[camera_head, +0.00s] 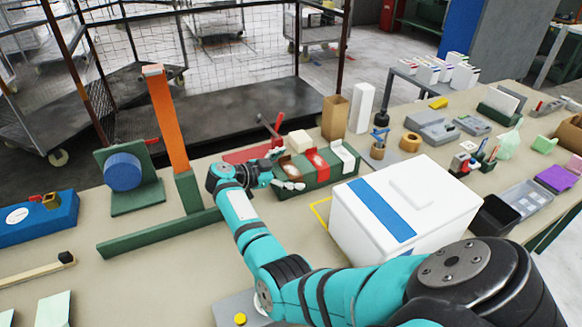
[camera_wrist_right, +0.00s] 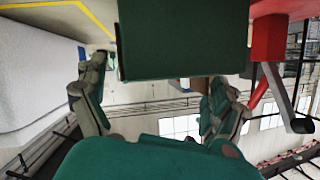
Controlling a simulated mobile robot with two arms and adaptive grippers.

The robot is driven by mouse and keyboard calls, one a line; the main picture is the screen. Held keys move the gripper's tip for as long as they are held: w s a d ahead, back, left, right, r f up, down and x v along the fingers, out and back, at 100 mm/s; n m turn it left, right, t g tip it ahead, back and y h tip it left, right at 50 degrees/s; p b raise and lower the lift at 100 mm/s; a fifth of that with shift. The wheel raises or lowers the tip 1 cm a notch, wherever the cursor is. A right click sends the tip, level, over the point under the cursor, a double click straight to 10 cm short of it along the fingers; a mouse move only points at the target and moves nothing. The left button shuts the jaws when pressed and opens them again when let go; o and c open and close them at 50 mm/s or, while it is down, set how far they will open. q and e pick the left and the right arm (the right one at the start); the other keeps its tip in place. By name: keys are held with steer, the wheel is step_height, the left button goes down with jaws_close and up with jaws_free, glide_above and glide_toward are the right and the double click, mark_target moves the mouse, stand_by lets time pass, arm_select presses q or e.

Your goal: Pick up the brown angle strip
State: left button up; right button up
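A tall brown upright piece (camera_head: 335,118), which looks like folded card, stands behind the green tray in the head view. I cannot tell for sure that it is the angle strip. The green tray (camera_head: 318,182) holds brown, red and white pieces side by side. My right gripper (camera_head: 286,169) is at the tray's left end, with its fingers apart and nothing seen between them in the head view. In the wrist view my right gripper (camera_wrist_right: 160,78) is open, with a dark green panel, probably the tray's end, beyond and between the fingers. My left gripper is out of view.
A white box with a blue stripe (camera_head: 400,212) stands right of my right arm. A white upright piece (camera_head: 361,108) stands beside the brown one. An orange post (camera_head: 166,118) and a green base (camera_head: 160,232) are left. A red clamp (camera_head: 274,132) stands behind the tray.

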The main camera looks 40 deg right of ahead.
steer(key=c, duration=0.4)
